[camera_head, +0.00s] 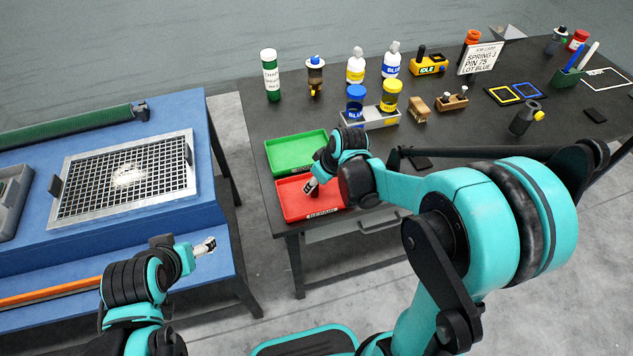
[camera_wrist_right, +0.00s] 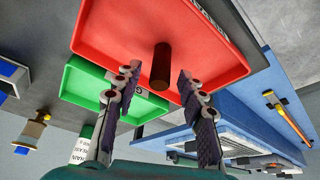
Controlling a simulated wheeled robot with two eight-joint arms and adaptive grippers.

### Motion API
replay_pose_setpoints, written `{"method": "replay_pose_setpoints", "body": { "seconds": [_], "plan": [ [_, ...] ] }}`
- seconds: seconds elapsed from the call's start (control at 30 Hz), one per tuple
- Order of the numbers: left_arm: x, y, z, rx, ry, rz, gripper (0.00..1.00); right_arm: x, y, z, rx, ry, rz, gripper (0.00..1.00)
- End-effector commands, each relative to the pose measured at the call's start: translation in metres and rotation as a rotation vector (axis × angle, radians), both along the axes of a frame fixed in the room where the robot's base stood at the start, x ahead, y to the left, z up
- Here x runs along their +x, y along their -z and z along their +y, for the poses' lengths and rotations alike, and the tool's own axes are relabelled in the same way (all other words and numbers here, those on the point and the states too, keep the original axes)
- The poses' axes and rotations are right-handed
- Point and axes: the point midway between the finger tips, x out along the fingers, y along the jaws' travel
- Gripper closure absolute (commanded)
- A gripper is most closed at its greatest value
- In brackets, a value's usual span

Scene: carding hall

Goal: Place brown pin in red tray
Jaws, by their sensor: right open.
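The red tray (camera_head: 295,206) lies on the dark table's near left corner, and it fills the top of the right wrist view (camera_wrist_right: 110,38). The brown pin (camera_wrist_right: 161,66) shows as a short dark cylinder against the red tray's floor. Whether it stands or is tilted is hard to tell. My right gripper (camera_head: 312,186) is over the red tray. In the right wrist view its fingers (camera_wrist_right: 158,88) are spread, with the pin between and beyond them and gaps on both sides. The pin is hidden in the head view. My left gripper (camera_head: 207,246) is empty beside the blue table.
A green tray (camera_head: 290,152) lies directly behind the red tray. A grey holder (camera_head: 371,124) with blue and yellow jars, bottles, a brush and a sign (camera_head: 482,59) stand farther back. The blue table (camera_head: 100,240) with a metal grid is at left, across a floor gap.

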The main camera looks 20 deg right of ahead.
Motion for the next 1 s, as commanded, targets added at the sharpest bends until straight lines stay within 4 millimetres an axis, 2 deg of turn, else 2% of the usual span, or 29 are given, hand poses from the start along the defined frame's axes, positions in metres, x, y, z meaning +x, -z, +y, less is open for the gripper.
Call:
{"method": "replay_pose_setpoints", "body": {
  "seconds": [0.17, 0.5, 0.6, 0.77, 0.87, 1.0],
  "plan": [
    [0.0, -0.009, 0.0, 0.0, 0.0, 0.0, 0.26, -0.004, -0.017, -0.003, 0.0, 0.001, 0.0, 0.59],
    [0.0, -0.037, 0.0, 0.0, 0.0, 0.0, 0.26, -0.029, -0.086, -0.016, 0.0, 0.002, 0.0, 0.59],
    [0.0, -0.042, 0.0, 0.0, 0.0, 0.0, 0.26, -0.035, -0.1, -0.019, 0.0, 0.001, 0.0, 0.59],
    [0.0, -0.046, 0.0, 0.0, 0.0, 0.0, 0.26, -0.04, -0.113, -0.022, 0.0, 0.004, -0.001, 0.59],
    [0.0, -0.046, 0.0, 0.0, 0.0, 0.0, 0.26, -0.05, -0.12, -0.022, -0.003, 0.032, -0.008, 0.59],
    [0.0, -0.046, 0.0, 0.0, 0.0, 0.0, 0.26, -0.081, -0.134, -0.022, -0.005, 0.143, -0.046, 0.59]
  ]
}}
